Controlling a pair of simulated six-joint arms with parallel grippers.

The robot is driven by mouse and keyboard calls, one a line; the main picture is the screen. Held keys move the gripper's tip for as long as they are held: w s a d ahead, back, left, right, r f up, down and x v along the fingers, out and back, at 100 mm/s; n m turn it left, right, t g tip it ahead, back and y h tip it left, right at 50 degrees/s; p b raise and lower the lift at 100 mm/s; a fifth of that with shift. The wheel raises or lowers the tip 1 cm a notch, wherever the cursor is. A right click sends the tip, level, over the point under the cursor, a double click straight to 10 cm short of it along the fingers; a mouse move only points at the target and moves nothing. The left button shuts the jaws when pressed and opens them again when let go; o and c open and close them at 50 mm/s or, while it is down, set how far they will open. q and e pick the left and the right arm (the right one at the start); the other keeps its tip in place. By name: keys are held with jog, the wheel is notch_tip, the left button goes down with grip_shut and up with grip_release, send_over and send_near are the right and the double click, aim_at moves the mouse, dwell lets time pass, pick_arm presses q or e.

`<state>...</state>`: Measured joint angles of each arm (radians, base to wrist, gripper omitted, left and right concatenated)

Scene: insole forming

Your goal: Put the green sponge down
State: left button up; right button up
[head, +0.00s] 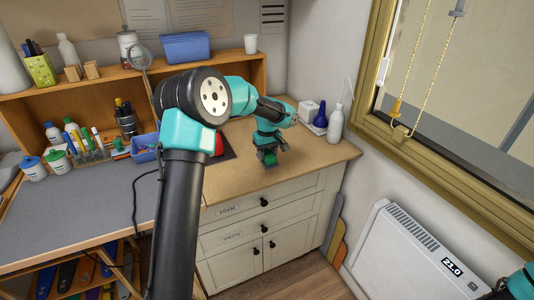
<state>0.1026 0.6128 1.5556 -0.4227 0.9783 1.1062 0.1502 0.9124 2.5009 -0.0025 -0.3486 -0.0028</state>
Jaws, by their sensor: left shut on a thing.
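My left gripper (270,150) points down over the wooden counter (312,158), to the right of the dark mat. It is shut on the green sponge (268,158). The sponge is small in the head view and partly covered by the fingers. It is at or just above the counter top; I cannot tell if it touches. My right gripper is out of view; only a bit of teal arm shows in the bottom right corner.
A blue bottle (320,115) and a white bottle (335,123) stand behind the gripper by the wall. A red object (218,145) lies on the dark mat (229,152), partly behind my arm. The counter's front right part is clear.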

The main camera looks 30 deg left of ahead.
aim_at(267, 152)
pick_arm(q)
jog(key=shift+w+a+f, duration=0.1)
jog(key=shift+w+a, duration=0.35)
jog(key=shift+w, duration=0.3)
jog(key=shift+w+a+f, duration=0.1)
jog(key=shift+w+a, duration=0.4)
jog(key=shift+w, duration=0.2)
jog(key=shift+w+a+f, duration=0.1)
jog(key=shift+w+a, duration=0.35)
jog(key=shift+w, duration=0.3)
jog(key=shift+w+a, duration=0.1)
jog(key=shift+w, duration=0.15)
jog(key=shift+f, duration=1.75)
jog(key=shift+f, duration=0.1)
jog(key=o, duration=0.8)
jog(key=shift+o, duration=0.2)
notch_tip(267, 152, up, 12)
